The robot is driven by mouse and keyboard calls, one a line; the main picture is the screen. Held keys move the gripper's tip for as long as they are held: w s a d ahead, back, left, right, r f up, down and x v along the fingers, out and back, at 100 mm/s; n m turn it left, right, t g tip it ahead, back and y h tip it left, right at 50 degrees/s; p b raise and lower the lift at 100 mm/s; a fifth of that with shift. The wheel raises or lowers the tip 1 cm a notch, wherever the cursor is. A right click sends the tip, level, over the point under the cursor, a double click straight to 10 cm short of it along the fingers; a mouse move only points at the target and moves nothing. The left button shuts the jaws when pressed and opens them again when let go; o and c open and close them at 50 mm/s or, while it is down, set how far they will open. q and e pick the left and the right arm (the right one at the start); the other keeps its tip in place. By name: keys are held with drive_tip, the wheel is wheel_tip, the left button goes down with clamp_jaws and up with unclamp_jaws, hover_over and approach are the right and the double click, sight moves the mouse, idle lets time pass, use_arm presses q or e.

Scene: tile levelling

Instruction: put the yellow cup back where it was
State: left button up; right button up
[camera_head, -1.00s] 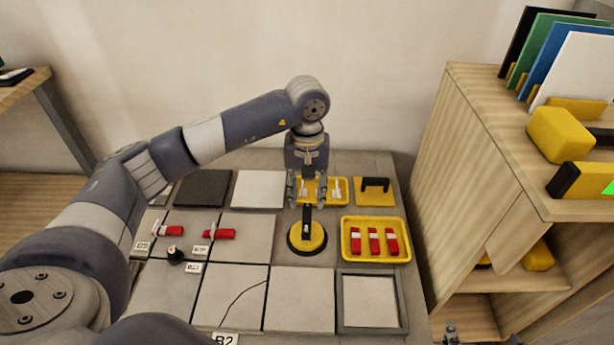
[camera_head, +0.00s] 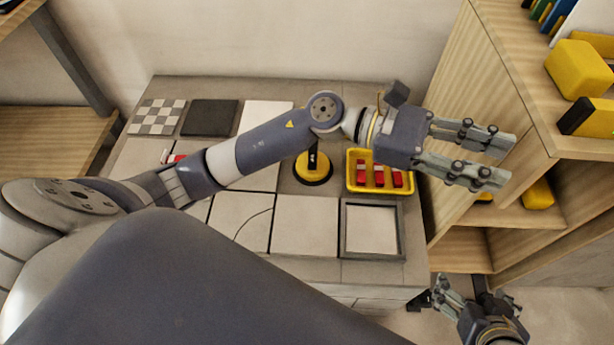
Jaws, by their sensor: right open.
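The yellow cup (camera_head: 312,170), a round yellow suction cup with a black handle, stands upright on a grey tile just left of the yellow tray. My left arm covers the top of its handle. My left gripper (camera_head: 509,163) is open and empty, well to the right of the cup. In this view it lies over the wooden shelf unit, past the tray. My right gripper (camera_head: 474,288) is open and empty at the bottom right, off the table's front right corner.
The yellow tray (camera_head: 409,208) holds red pieces. A grey frame (camera_head: 401,248) around a pale tile lies in front of it. The wooden shelf unit (camera_head: 478,110), with yellow blocks (camera_head: 579,68) on top, stands close to the table's right side. My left arm hides the table's back right.

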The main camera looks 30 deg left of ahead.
use_arm(q)
drive_tip(key=w+a+r+n+t+y, duration=0.1)
drive_tip(key=w+a+r+n+t, duration=0.25)
drive_tip(key=n+t, duration=0.6)
drive_tip(key=w+a+r+n+t+y, duration=0.2)
drive_tip(key=a+n+t, duration=0.3)
drive_tip(key=n, duration=0.7)
drive_tip(key=w+a+f+n+t+y, duration=0.35)
drive_tip(key=a+f+n+y, duration=0.45)
drive_tip(key=n, duration=0.6)
drive_tip(key=s+a+f+n+g+y, duration=0.3)
drive_tip(key=f+n+y, duration=0.1)
drive_tip(key=f+n, duration=0.25)
drive_tip(key=s+a+f+n+g+y, duration=0.3)
drive_tip(key=a+f+n, duration=0.15)
drive_tip(key=f, duration=0.35)
drive_tip(key=s+f+n+g, duration=0.1)
drive_tip(key=s+f+n, duration=0.1)
drive_tip(key=s+f, duration=0.1)
drive_tip(key=s+f+n+g, duration=0.2)
drive_tip(key=s+f, duration=0.1)
drive_tip(key=s, duration=0.1)
drive_tip(key=s+f+n+g, duration=0.2)
drive_tip(key=s+f, duration=0.1)
drive_tip(key=shift+s+d+f, duration=0.1)
drive_tip(key=shift+s, duration=0.3)
